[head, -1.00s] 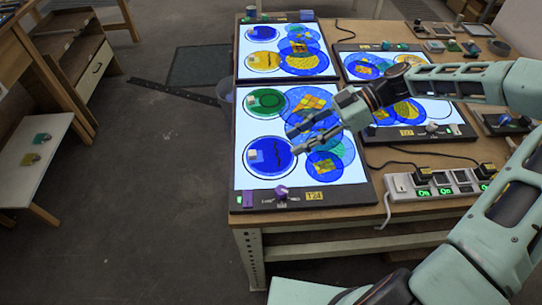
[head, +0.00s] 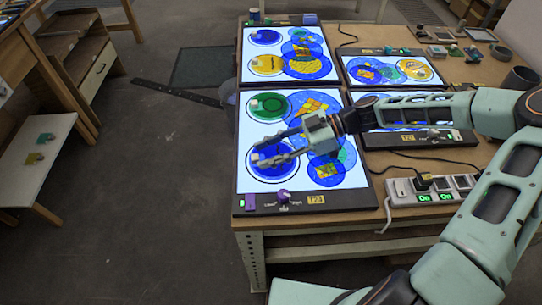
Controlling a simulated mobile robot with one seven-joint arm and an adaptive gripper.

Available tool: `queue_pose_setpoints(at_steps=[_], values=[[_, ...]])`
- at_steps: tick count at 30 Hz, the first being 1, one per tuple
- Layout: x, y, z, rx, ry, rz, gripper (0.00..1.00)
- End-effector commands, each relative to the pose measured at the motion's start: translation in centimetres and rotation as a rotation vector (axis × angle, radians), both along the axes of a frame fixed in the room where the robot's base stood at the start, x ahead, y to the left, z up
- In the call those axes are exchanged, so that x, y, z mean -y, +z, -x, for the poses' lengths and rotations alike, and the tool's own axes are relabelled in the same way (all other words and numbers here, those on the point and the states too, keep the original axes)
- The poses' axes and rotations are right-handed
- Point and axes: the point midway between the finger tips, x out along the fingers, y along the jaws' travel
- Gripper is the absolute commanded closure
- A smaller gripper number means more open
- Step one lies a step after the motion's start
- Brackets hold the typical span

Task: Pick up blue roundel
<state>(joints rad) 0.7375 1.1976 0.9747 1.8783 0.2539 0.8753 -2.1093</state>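A dark blue roundel (head: 270,172) lies on the lit panel (head: 245,98) nearest to me, at its lower left, and my gripper partly covers it. My gripper (head: 264,152) is over this roundel, its two fingers apart and pointing left. It looks open and empty; I cannot tell how far its fingertips are above the glass. A small pale square shows near the roundel's left edge, beside the fingertips. A second blue roundel (head: 265,37) lies at the top left of the far lit panel (head: 243,62).
A green roundel (head: 267,106) lies just behind the near blue one. Overlapping patterned blue discs (head: 327,171) lie to the right. A purple knob (head: 284,196) is on the panel's front edge. A power strip (head: 420,197) sits at the table's front right.

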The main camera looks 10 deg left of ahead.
Motion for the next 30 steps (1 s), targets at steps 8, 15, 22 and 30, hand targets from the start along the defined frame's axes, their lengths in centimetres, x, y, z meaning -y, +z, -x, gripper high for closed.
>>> queue_pose_setpoints(at_steps=[8,15,22,30], values=[[-1.08,-0.52,0.32,0.001,-0.002,0.001,0.64],[-1.06,-0.51,0.31,0.001,-0.002,0.001,0.80],[-1.03,-0.50,0.32,0.001,-0.002,0.001,1.00],[-1.04,-0.44,0.31,0.001,-0.002,0.001,1.00]])
